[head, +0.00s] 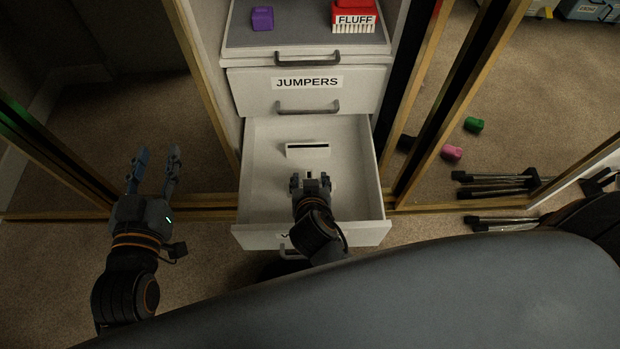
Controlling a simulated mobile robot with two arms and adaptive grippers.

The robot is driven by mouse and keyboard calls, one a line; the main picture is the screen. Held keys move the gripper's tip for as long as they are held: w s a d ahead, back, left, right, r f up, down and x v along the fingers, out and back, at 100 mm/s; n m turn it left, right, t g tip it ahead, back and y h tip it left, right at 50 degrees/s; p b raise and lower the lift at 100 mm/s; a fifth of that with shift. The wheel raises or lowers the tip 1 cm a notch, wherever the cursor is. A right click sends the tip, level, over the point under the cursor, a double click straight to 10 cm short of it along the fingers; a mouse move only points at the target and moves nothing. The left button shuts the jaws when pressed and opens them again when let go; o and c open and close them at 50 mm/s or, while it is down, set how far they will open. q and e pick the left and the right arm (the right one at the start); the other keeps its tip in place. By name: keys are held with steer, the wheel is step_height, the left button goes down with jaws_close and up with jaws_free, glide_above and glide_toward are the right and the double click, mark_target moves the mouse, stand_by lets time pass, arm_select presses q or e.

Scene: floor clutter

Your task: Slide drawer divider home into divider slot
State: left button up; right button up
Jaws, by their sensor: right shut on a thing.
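An open white drawer (262,190) stands pulled out below the drawer labelled JUMPERS. Inside it, towards the back, a small white block with a dark slit, the divider slot (308,152), sits on the drawer floor. My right gripper (311,178) is inside the drawer, just in front of the slot. It is shut on a small pale piece, apparently the drawer divider (309,174), mostly hidden by the fingers. I cannot tell whether the piece touches the slot block. My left gripper (158,160) is open and empty, left of the drawer above the carpet.
The JUMPERS drawer (360,85) is shut. Wooden frame posts (410,80) flank the cabinet. Green (474,125) and pink (452,152) pieces and folded black-and-grey legs (495,186) lie on the right floor.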

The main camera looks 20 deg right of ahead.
arm_select(q)
steer(key=shift+a+f, duration=0.1)
steer(key=shift+f, duration=0.15)
steer(key=shift+s+a+f+g+y, duration=0.1)
steer(key=shift+s+f+g+y, duration=0.05)
steer(key=shift+f+g, duration=0.25)
steer(key=shift+s+a+f+g+y, duration=0.1)
steer(key=shift+f+g+y, duration=0.05)
steer(key=shift+f+g, duration=0.2)
